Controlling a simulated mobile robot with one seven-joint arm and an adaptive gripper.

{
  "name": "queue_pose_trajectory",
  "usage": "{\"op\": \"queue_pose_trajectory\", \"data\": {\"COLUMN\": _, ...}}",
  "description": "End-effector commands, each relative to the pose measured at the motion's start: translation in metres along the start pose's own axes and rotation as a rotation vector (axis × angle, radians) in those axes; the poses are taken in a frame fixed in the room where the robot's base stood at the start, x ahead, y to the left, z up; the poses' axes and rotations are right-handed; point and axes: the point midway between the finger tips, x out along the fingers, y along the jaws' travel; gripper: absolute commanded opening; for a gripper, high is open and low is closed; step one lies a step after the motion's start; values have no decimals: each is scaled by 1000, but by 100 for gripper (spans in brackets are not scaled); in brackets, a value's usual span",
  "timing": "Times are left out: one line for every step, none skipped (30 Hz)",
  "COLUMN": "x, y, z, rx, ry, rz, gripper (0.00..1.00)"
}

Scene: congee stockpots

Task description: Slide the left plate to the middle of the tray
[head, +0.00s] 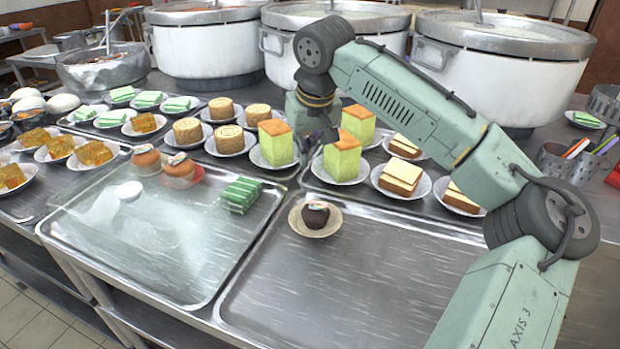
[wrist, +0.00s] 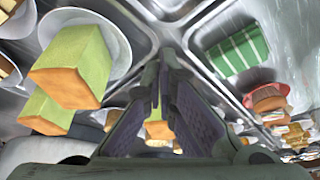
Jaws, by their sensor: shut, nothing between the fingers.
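Several white plates of cakes stand on the metal trays, and I cannot tell for certain which is the left plate. The wrist view shows a white plate (wrist: 118,45) under a green cake (wrist: 75,65), left of my fingers. My gripper (head: 318,141) is shut and empty, pointing down between this green cake and another green cake (head: 276,142) to its left. The arm hides part of the tray's back. In the wrist view my fingers (wrist: 166,75) meet near the centre.
Plates of sliced cake (head: 400,178) stand close on the right. A dark muffin (head: 315,214) sits on a plate in front. A green striped stack (head: 240,195) lies on the left tray. Large stockpots (head: 500,80) block the back. The right tray's front is bare.

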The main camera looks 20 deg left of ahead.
Motion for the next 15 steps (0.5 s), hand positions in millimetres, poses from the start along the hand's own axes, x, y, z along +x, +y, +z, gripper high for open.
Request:
{"op": "queue_pose_trajectory", "data": {"x": 8, "y": 0, "z": 1, "rx": 0, "ry": -3, "rz": 0, "gripper": 0}}
{"op": "queue_pose_trajectory", "data": {"x": 14, "y": 0, "z": 0, "rx": 0, "ry": -3, "rz": 0, "gripper": 0}}
{"op": "queue_pose_trajectory", "data": {"x": 23, "y": 0, "z": 0, "rx": -1, "ry": -3, "rz": -1, "gripper": 0}}
{"op": "queue_pose_trajectory", "data": {"x": 30, "y": 0, "z": 0, "rx": -1, "ry": -3, "rz": -1, "gripper": 0}}
{"op": "queue_pose_trajectory", "data": {"x": 36, "y": 0, "z": 0, "rx": -1, "ry": -3, "rz": -1, "gripper": 0}}
{"op": "queue_pose_trajectory", "data": {"x": 45, "y": 0, "z": 0, "rx": -1, "ry": -2, "rz": -1, "gripper": 0}}
{"op": "queue_pose_trajectory", "data": {"x": 52, "y": 0, "z": 0, "rx": -1, "ry": -2, "rz": 0, "gripper": 0}}
{"op": "queue_pose_trajectory", "data": {"x": 58, "y": 0, "z": 0, "rx": -1, "ry": -2, "rz": 0, "gripper": 0}}
{"op": "queue_pose_trajectory", "data": {"x": 66, "y": 0, "z": 0, "rx": -1, "ry": -2, "rz": 0, "gripper": 0}}
{"op": "queue_pose_trajectory", "data": {"x": 72, "y": 0, "z": 0, "rx": -1, "ry": -2, "rz": 0, "gripper": 0}}
{"op": "queue_pose_trajectory", "data": {"x": 78, "y": 0, "z": 0, "rx": -1, "ry": -1, "rz": -1, "gripper": 0}}
{"op": "queue_pose_trajectory", "data": {"x": 82, "y": 0, "z": 2, "rx": -1, "ry": 0, "rz": 0, "gripper": 0}}
{"op": "queue_pose_trajectory", "data": {"x": 76, "y": 1, "z": 8, "rx": -2, "ry": 1, "rz": 3, "gripper": 0}}
{"op": "queue_pose_trajectory", "data": {"x": 74, "y": 2, "z": 13, "rx": -1, "ry": 1, "rz": 4, "gripper": 0}}
{"op": "queue_pose_trajectory", "data": {"x": 73, "y": 2, "z": 19, "rx": 1, "ry": 1, "rz": 2, "gripper": 0}}
